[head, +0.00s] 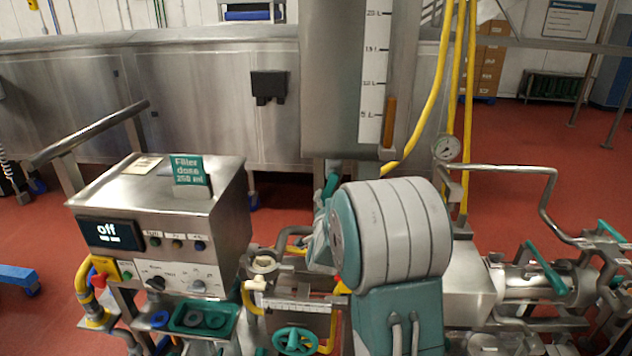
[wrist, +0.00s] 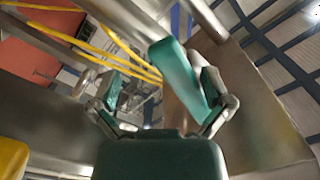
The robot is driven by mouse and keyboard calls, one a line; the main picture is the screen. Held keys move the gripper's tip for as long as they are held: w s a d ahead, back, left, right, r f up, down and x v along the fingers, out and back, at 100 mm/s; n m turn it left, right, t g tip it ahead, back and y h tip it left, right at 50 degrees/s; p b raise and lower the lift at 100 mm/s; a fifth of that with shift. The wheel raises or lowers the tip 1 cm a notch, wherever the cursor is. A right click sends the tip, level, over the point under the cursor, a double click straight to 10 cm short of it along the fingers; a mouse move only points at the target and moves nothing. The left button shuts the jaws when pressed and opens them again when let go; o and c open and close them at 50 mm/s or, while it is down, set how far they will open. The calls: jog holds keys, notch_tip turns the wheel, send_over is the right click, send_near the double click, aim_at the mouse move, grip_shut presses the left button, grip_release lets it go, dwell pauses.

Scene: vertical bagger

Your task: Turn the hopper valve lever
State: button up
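The steel hopper (head: 332,80) with a litre scale stands at the top centre of the head view. A small teal piece (head: 330,186) shows below it, beside my arm; I cannot tell whether it is the valve lever or part of my gripper. My arm hides much of the hopper's outlet. My gripper (head: 320,238) is partly hidden behind my wrist. In the wrist view, my gripper (wrist: 142,82) has its teal-padded fingers apart, with background showing between them.
A control box (head: 160,215) reading "off" stands at left, with a green "Filler dose 250 ml" card (head: 190,170). A green handwheel (head: 295,340) is low in the centre. Yellow hoses (head: 437,90) hang right of the hopper. Pipes with a teal-handled valve (head: 546,268) lie at right.

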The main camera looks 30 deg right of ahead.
jog(key=shift+s+d, duration=0.1)
jog(key=shift+d, duration=0.1)
jog(key=v, duration=0.6)
jog(key=shift+s+d, duration=0.25)
jog(key=shift+d, duration=0.05)
dwell(0.4)
jog(key=shift+r, duration=0.1)
jog(key=v, duration=0.7)
jog(key=shift+a, duration=0.2)
